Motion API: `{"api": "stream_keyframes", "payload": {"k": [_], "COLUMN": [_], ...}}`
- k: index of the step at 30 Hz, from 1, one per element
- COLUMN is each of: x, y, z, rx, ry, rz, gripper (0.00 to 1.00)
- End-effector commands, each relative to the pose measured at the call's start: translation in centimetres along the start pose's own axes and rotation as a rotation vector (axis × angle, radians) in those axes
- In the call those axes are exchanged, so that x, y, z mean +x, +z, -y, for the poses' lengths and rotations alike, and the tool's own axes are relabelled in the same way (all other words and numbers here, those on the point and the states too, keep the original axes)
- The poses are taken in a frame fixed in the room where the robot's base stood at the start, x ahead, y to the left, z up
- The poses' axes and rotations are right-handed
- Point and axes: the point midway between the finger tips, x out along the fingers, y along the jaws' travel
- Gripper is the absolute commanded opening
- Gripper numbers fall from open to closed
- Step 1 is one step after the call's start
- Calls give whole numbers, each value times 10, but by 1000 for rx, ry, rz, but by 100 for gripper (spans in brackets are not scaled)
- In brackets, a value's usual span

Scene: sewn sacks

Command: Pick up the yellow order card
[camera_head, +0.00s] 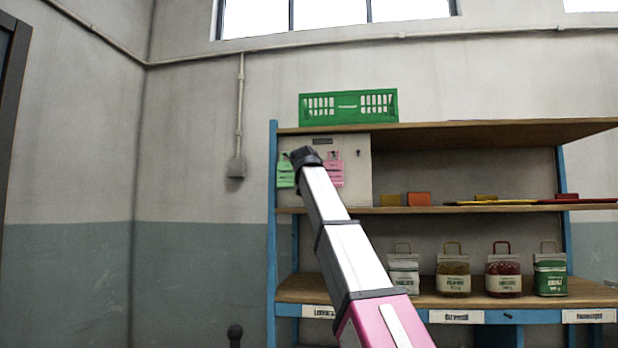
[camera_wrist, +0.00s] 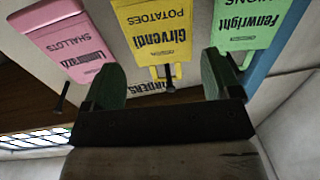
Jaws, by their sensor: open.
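The yellow order card (camera_wrist: 157,30) shows in the wrist view, upside down, with the words "Girventi" and "POTATOES". It hangs on a black peg (camera_wrist: 169,78) on a pale board (camera_wrist: 185,90). My gripper (camera_wrist: 160,76) has its two green fingers apart, one on each side of the yellow card's peg end, with nothing held. Whether the fingers touch the card cannot be told. In the head view my arm covers the yellow card.
A pink card (camera_wrist: 70,40) and a green card (camera_wrist: 248,25) hang close on either side. In the head view a green crate (camera_head: 348,107) stands on the shelf top (camera_head: 470,133). Several sacks, including a red one (camera_head: 503,272), stand on the lower shelf.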

Motion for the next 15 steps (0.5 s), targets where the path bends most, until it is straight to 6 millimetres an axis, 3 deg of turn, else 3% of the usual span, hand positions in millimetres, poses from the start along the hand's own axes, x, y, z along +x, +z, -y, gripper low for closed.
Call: {"api": "stream_keyframes", "payload": {"k": [7, 15], "x": [18, 55], "y": [0, 2], "z": [1, 1], "rx": [0, 0], "ry": [0, 0], "rz": [0, 1], "gripper": [83, 83]}}
